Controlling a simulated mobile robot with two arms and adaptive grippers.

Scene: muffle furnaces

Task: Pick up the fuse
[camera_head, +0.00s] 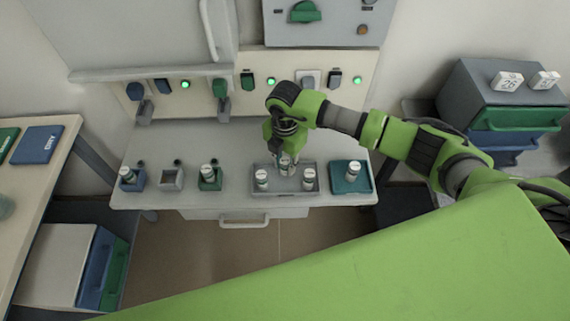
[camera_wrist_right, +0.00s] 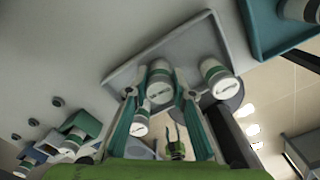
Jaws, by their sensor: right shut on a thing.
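Small white cylindrical fuses with dark green bands stand at the grey tray (camera_head: 286,191) on the bench. My right gripper (camera_head: 287,152) points down over the back middle of this tray and is shut on the middle fuse (camera_head: 286,166). In the right wrist view this fuse (camera_wrist_right: 160,84) sits between the two fingers (camera_wrist_right: 161,92). Whether its foot touches the tray cannot be told. A left fuse (camera_head: 262,179) and a right fuse (camera_head: 309,179) stand in the tray in front of the gripper, apart from it. My left gripper is not in view.
A teal tray (camera_head: 342,187) with one fuse is at right. Blue (camera_head: 132,185), grey (camera_head: 172,181) and green (camera_head: 210,184) holders stand at left; the grey one looks empty. A panel (camera_head: 240,92) with switches and green lamps rises behind. A dark cabinet (camera_head: 480,90) is at right.

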